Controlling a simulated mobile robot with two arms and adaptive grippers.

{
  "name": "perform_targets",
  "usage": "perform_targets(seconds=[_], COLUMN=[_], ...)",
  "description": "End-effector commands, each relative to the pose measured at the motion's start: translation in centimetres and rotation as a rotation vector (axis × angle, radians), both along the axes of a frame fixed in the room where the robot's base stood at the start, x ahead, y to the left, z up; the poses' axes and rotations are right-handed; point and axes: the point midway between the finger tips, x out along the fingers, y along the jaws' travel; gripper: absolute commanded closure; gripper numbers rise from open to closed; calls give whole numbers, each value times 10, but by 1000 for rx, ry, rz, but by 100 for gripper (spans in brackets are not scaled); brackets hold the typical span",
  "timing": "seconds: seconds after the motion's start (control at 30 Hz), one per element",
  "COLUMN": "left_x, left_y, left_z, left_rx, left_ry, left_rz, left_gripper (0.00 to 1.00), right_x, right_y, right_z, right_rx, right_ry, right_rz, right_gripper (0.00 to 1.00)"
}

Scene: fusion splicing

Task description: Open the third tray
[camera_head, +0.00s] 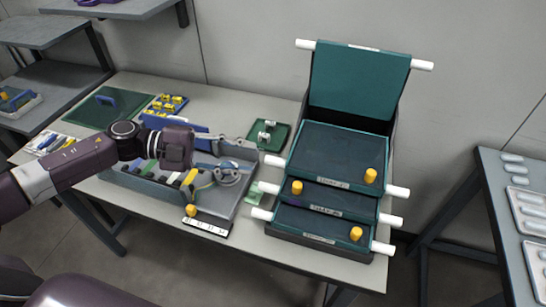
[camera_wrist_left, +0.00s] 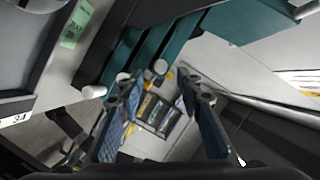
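The tray stack stands at the right of the table in the head view. One teal tray (camera_head: 358,82) is tipped up at the back. Below it several teal trays lie stepped and flat: an upper one (camera_head: 335,150), a middle one (camera_head: 338,200) and a lowest one (camera_head: 312,222). Each has white side handles, and these three show yellow knobs; their labels are too small to read surely. My left gripper (camera_head: 243,158) is open and empty, left of the stack. In the left wrist view its fingers (camera_wrist_left: 160,80) are apart, with teal trays (camera_wrist_left: 185,35) beyond. My right gripper is not visible.
A grey toolbox (camera_head: 215,203) with tools sits under my left arm. A green mat (camera_head: 110,110), a yellow parts holder (camera_head: 165,104) and a small green dish (camera_head: 269,134) lie behind it. A side table (camera_head: 497,200) with white trays stands right, beyond a floor gap.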

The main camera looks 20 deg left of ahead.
Motion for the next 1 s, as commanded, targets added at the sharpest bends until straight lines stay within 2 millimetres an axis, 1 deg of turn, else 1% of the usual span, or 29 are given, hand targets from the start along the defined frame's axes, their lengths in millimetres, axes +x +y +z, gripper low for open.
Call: perform_targets(seconds=[0.03, 0.2, 0.3, 0.4, 0.5, 0.77, 1.0], left_x=[2, 10, 15, 17, 19, 19, 19], left_y=[-9, -36, -49, -58, -63, -63, -63], left_z=[2, -3, -6, -10, -11, -12, -13], left_rx=[-6, -5, -5, -4, -3, -3, -3], left_ry=[-1, -2, -3, -2, -2, -2, -2], left_rz=[-2, -1, -2, 0, 0, 1, 0], left_gripper=[67, 67, 67, 67, 67, 67, 93], right_x=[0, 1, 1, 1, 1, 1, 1], right_y=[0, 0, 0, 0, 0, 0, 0], right_z=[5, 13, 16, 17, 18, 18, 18], right_rx=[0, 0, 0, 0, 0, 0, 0], right_ry=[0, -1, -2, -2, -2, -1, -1], right_rz=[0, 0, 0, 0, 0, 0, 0], right_gripper=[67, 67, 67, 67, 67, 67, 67])
